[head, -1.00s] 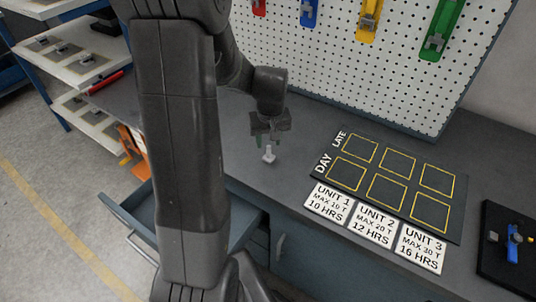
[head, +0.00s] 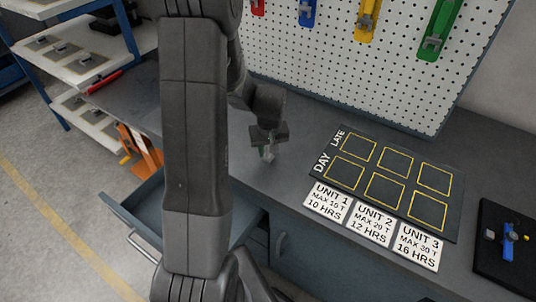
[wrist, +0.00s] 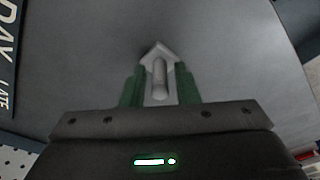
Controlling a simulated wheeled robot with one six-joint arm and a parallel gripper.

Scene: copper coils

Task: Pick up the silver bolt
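The silver bolt (wrist: 159,78) stands upright on the grey bench, head down, in the wrist view. Its shank lies between the two green fingers of my gripper (wrist: 160,88), with a visible gap on each side. The fingers are open and do not appear to touch the bolt. In the head view my gripper (head: 268,150) is low over the bench, and the bolt (head: 269,155) is partly hidden by it.
A black board with yellow squares (head: 385,178) lies right of my gripper, with white unit cards (head: 373,225) in front. A white pegboard (head: 340,60) with hanging coloured tools stands behind. An open drawer (head: 145,210) is at front left. The bench around the bolt is clear.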

